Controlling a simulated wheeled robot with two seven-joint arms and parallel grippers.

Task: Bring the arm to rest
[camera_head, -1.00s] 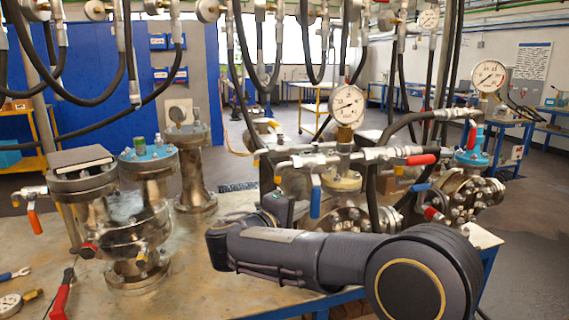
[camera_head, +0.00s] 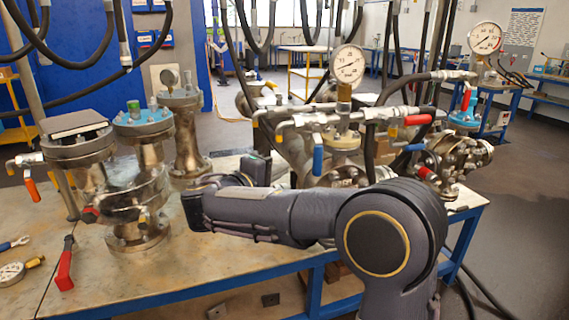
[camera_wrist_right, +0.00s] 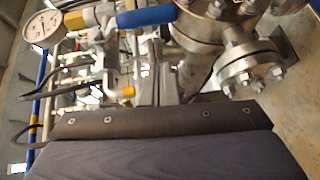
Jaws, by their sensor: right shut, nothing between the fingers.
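My right arm (camera_head: 290,212) comes in from the lower right in the head view and reaches left across the front of the bench. My right gripper (camera_head: 257,170) shows as a small dark block behind the wrist. It is shut and empty, apart from the flanged vessel (camera_head: 132,185) to its left. The fingertips are mostly hidden. In the right wrist view, a dark grey arm cover fills the bottom, with a blue-handled valve (camera_wrist_right: 147,17) and a bolted flange (camera_wrist_right: 250,75) beyond it. My left gripper is not in view.
The metal-topped bench (camera_head: 100,268) holds several vessels at left and gauged pipework (camera_head: 347,66) behind my arm. A red-handled tool (camera_head: 65,265) and a loose gauge (camera_head: 12,272) lie at the left front. Hoses hang above. Open floor (camera_head: 525,230) lies at right.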

